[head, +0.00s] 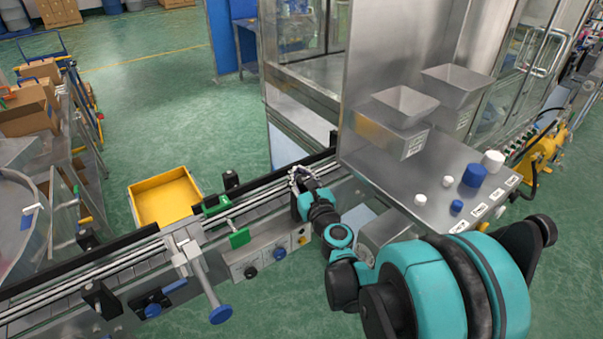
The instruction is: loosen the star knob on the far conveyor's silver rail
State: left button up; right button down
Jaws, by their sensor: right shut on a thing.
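My right arm comes in from the lower right, and its gripper (303,180) is at the silver rail (262,201) of the conveyor, just left of the steel cabinet. The gripper is shut on a small part at the rail, which I take to be the star knob. The fingers hide that part, so its shape and how far it is turned cannot be seen. My left gripper is not in view.
Green clamps (239,238) and a blue-knobbed handle (220,314) stick out along the conveyor. A yellow bin (164,198) stands behind it. The steel shelf (398,184) at right holds white and blue caps. The green floor beyond is largely clear.

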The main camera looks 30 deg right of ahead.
jog(key=shift+a+n+y, duration=0.1)
jog(key=shift+n+y, duration=0.3)
jog(key=shift+y, duration=0.2)
jog(key=c, duration=1)
grip_release()
jog(key=shift+w, duration=0.1)
jog(key=shift+c, duration=0.2)
jog(key=s+a, duration=0.1)
jog(key=s, duration=1.1)
jog(key=shift+a, duration=0.25)
jog(key=shift+f, duration=0.1)
